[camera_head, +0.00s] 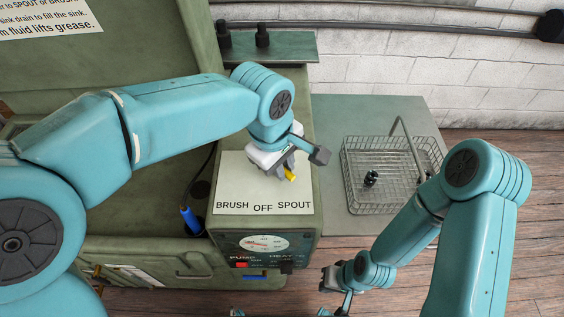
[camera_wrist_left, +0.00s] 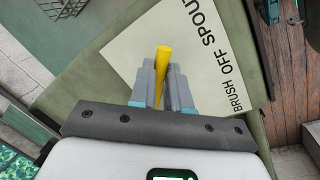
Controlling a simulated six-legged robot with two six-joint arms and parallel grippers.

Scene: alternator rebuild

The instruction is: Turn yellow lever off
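The yellow lever (camera_head: 290,175) is on a white label plate (camera_head: 240,190) marked BRUSH, OFF and SPOUT. In the head view only a short yellow end shows, above the word SPOUT; the rest is hidden by my gripper. My left gripper (camera_head: 287,164) is over the plate. In the left wrist view the yellow lever (camera_wrist_left: 163,60) stands between the two close fingertips (camera_wrist_left: 162,78), which look shut on it. My right gripper (camera_head: 337,292) is low in the head view, away from the lever; its fingers are too unclear to judge.
A wire basket (camera_head: 375,203) with a small dark part (camera_head: 371,178) inside stands on the grey-green surface to the right. A gauge panel (camera_head: 264,244) with switches is below the label plate. A blue-handled brush (camera_head: 190,219) on a hose hangs left of it.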

